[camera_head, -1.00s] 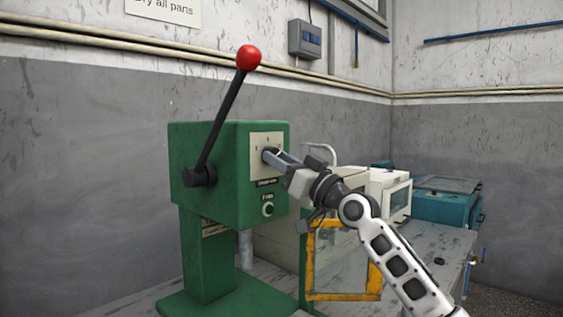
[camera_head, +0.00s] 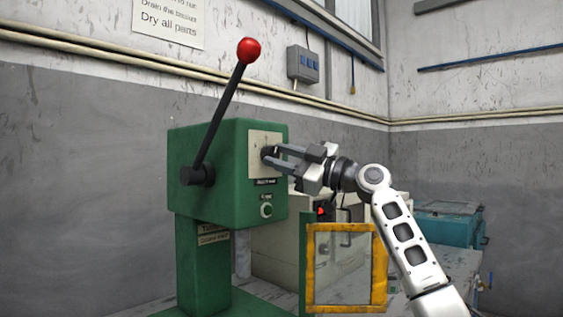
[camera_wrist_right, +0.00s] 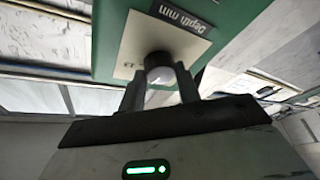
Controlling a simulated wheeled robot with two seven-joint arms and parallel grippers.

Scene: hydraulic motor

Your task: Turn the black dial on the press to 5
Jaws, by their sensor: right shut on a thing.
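The green press (camera_head: 215,150) stands at the middle left, with a pale dial plate (camera_head: 265,140) on its front. The black dial (camera_head: 267,152) is on that plate, mostly hidden by the fingers. My right gripper (camera_head: 276,156) reaches in from the right, its two fingers closed around the dial. In the right wrist view the dial (camera_wrist_right: 157,60) sits between the fingertips (camera_wrist_right: 160,82). The plate there (camera_wrist_right: 128,50) reads "Depth mm", seen upside down, with part of a number beside the dial. The dial's setting cannot be read. My left gripper is out of view.
The press's lever with a red ball (camera_head: 249,50) rises at its left side. A yellow-framed guard (camera_head: 312,270) stands below my right arm. A teal box (camera_head: 447,229) is at the right.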

